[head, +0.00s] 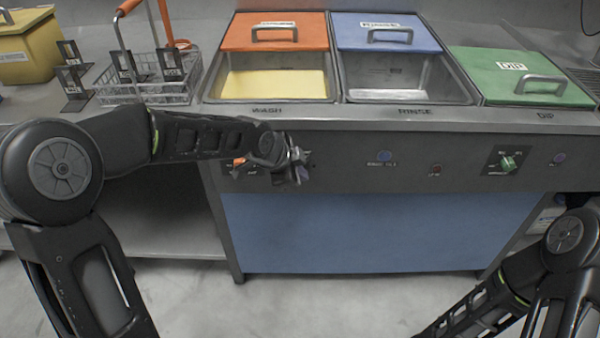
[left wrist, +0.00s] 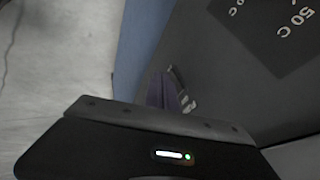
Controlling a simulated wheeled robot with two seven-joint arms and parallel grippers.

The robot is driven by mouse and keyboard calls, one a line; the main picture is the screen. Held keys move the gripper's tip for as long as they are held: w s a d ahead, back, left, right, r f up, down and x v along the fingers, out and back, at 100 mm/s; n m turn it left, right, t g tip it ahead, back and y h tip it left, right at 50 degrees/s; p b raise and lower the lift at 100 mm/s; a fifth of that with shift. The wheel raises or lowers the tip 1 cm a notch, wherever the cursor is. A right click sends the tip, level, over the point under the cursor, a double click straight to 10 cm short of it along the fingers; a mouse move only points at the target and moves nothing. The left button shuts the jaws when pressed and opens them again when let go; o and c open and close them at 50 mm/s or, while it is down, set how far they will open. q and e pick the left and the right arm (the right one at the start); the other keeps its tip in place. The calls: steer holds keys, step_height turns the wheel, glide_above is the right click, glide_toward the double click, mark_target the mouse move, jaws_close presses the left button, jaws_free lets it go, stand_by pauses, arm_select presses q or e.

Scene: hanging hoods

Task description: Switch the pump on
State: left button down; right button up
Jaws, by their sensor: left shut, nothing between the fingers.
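The dark control panel (head: 340,160) runs along the front of the sink counter. A small orange control (head: 238,162) shows at its left end, partly hidden by my left arm; its label is too small to read, so I cannot tell whether it is the pump switch. My left gripper (head: 299,172) is shut and empty in front of the panel, right of the orange control. In the left wrist view its fingers (left wrist: 170,92) are close to a dark surface with a "50 C" label (left wrist: 268,28); contact cannot be told. My right gripper is out of view.
Above are the wash basin (head: 275,84), rinse basin (head: 400,75) and green dip lid (head: 490,65). A wire basket (head: 150,90) stands left.

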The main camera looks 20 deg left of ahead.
arm_select(q)
steer(key=shift+w, duration=0.25)
steer(key=shift+w+a+f+b, duration=0.1)
steer(key=shift+w+b, duration=0.1)
steer(key=shift+b, duration=0.55)
steer(key=shift+r+p, duration=0.65)
steer(key=shift+r, duration=0.2)
